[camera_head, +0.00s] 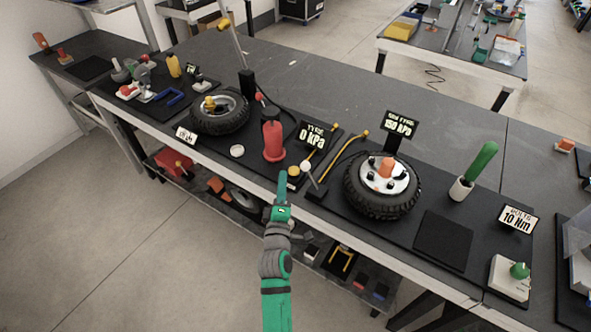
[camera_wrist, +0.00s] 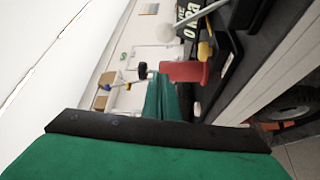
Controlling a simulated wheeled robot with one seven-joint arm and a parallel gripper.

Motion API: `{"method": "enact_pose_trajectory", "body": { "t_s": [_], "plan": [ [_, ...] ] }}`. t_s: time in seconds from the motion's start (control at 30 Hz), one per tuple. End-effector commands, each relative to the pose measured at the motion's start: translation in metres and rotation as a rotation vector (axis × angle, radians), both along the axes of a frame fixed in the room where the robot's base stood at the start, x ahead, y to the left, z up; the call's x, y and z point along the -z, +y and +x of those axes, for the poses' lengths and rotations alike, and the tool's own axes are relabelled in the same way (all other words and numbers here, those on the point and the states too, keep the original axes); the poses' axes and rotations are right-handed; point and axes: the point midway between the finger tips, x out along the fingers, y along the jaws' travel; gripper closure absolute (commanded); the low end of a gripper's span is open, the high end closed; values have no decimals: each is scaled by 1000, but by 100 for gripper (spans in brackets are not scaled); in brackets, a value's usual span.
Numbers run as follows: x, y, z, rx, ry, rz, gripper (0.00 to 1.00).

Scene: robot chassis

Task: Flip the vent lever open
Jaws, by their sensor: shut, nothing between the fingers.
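In the wrist view my gripper (camera_wrist: 163,98) points toward the red cylinder. A sign reading "0 kPa" (camera_head: 312,136) stands behind the lever.
A red cylinder (camera_head: 273,140) stands just beyond my gripper. A yellow disc (camera_head: 293,171) lies beside the lever. A yellow-ended hose (camera_head: 343,152) and a wheel with a tyre (camera_head: 381,187) are to the right. Another tyre (camera_head: 219,112) is to the left.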

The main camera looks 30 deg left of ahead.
Motion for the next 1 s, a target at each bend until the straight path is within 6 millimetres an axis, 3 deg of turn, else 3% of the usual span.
{"method": "enact_pose_trajectory", "body": {
  "t_s": [0.37, 0.6, 1.0],
  "plan": [
    [-8, 33, 56, -1, -1, 1, 100],
    [-1, 8, 58, 1, 2, 1, 100],
    [1, -8, 61, 0, 0, 1, 100]
  ]
}}
